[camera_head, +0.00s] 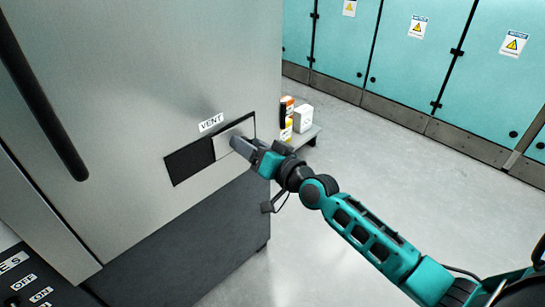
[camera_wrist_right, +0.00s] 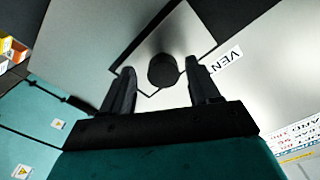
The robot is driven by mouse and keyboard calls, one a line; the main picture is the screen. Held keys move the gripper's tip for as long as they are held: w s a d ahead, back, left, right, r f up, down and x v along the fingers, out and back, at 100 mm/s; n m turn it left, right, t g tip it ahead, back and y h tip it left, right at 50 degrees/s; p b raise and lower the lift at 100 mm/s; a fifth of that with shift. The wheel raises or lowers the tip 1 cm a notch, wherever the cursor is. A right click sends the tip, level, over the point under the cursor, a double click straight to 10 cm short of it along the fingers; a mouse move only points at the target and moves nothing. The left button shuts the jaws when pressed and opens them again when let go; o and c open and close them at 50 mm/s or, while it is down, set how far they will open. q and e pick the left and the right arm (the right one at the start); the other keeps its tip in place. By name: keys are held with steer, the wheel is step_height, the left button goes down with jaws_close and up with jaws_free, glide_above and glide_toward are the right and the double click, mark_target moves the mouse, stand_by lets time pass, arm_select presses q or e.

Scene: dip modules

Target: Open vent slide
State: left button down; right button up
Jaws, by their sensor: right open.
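The vent slide is a light metal plate (camera_head: 222,143) in a recess in the grey cabinet, under a VENT label (camera_head: 210,122). The plate covers the right part of the recess, and the left part (camera_head: 188,161) shows black. The slide plate (camera_wrist_right: 182,35) also shows in the right wrist view, with a dark round knob (camera_wrist_right: 162,71) on it. My right gripper (camera_head: 236,143) is at the plate. In the right wrist view its open fingers (camera_wrist_right: 160,67) stand on either side of the knob, with gaps showing. In the head view the gripper hides the knob. My left gripper is not in view.
A long black handle (camera_head: 40,100) runs down the cabinet at left. A black panel with OFF and ON labels (camera_head: 24,283) is at lower left. Small boxes (camera_head: 302,118) stand on a low grey surface behind my gripper. Teal cabinets (camera_head: 420,60) line the back; the floor between is clear.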

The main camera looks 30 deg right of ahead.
arm_select(q)
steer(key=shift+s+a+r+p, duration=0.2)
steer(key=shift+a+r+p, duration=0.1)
steer(key=shift+p, duration=0.55)
arm_select(e)
steer(key=v, duration=1.1)
steer(key=shift+s, duration=0.25)
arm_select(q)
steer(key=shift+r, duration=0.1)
arm_select(e)
steer(key=s+a+f+n+g+h, duration=0.3)
steer(key=s+a+f+n+g, duration=0.25)
steer(key=s+a+f, duration=0.55)
arm_select(q)
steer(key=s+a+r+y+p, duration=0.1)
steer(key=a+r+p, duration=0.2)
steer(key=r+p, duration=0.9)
steer(key=p, duration=0.5)
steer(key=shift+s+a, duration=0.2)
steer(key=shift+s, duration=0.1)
arm_select(e)
steer(key=s+d+r, duration=0.1)
steer(key=d+r, duration=0.1)
steer(key=r, duration=0.3)
steer(key=s+d+r+h, duration=0.1)
steer(key=d+r, duration=0.2)
steer(key=r, duration=0.2)
steer(key=shift+s+d+g, duration=0.2)
steer(key=shift+s+g, duration=0.15)
steer(key=shift+r, duration=0.1)
